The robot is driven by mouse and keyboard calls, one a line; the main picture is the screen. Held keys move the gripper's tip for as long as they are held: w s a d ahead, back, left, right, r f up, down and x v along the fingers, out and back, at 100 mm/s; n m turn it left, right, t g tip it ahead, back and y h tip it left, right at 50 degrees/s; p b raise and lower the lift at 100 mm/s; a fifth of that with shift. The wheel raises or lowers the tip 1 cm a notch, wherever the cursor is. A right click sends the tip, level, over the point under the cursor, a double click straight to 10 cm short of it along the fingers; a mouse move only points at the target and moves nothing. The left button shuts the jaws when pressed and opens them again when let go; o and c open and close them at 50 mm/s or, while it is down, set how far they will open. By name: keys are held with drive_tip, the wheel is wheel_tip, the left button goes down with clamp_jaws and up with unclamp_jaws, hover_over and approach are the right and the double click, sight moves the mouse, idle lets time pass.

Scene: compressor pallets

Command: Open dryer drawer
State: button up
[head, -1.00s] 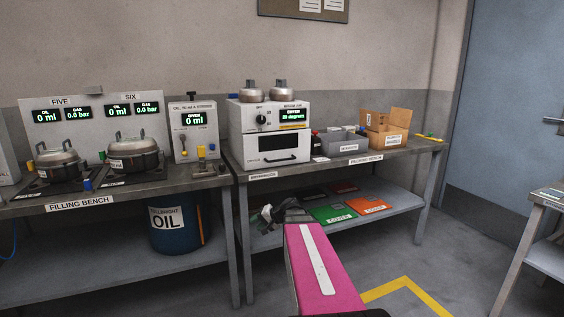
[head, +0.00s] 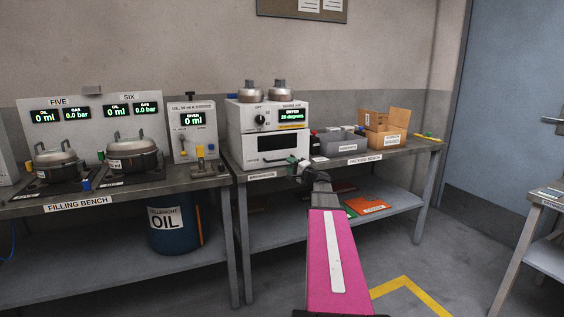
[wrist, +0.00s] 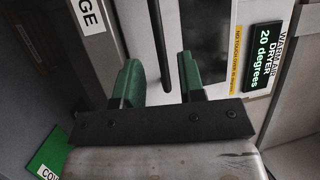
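The white dryer (head: 268,118) stands on the packing bench, its display reading 20 degrees; the display also shows in the wrist view (wrist: 262,55). Its lower drawer (head: 262,144) has a dark window and a dark handle, and looks closed. My gripper (head: 298,162) is at the right end of the drawer front in the head view, covering part of the handle. In the wrist view my gripper (wrist: 161,78) has its green fingers spread apart. The dark handle bar (wrist: 158,40) runs between them in the picture. I cannot tell whether the fingers touch it.
Two metal pots (head: 251,91) sit on the dryer. A grey bin (head: 343,145) and a cardboard box (head: 385,135) stand right of it on the packing bench (head: 410,148). The shelf below holds an orange cover (head: 367,207). The filling bench (head: 120,200) is at left.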

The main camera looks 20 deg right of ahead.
sight(283, 160)
drive_tip(key=x, duration=0.5)
drive_tip(key=shift+w+a, duration=0.15)
drive_tip(key=shift+w, duration=0.1)
drive_tip(key=shift+s, duration=0.1)
clamp_jaws()
